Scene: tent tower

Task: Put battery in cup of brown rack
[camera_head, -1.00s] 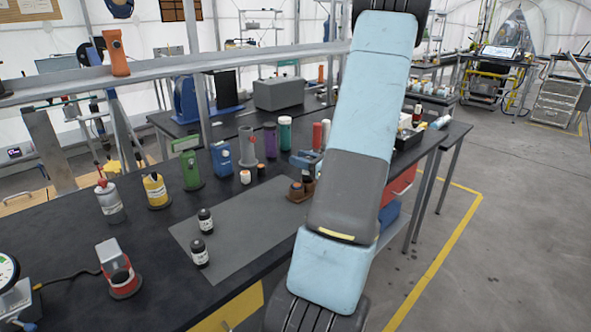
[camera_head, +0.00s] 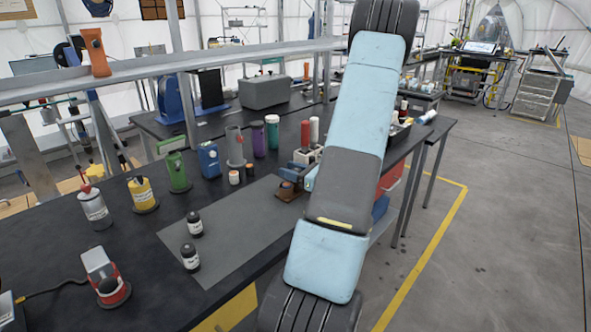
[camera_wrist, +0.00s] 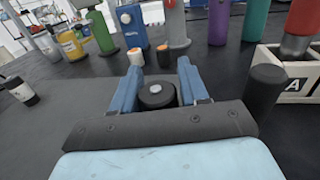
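I cannot make out the rack's cups in the wrist view, nor the battery's lower end.
Two black jars or cells (camera_head: 195,223) stand on the grey mat (camera_head: 238,222). Two small orange-topped cylinders (camera_head: 234,177) stand behind the mat. Green (camera_head: 177,172) and blue (camera_head: 209,160) containers line the back. A pale box with red tubes (camera_wrist: 297,75) is close at right.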

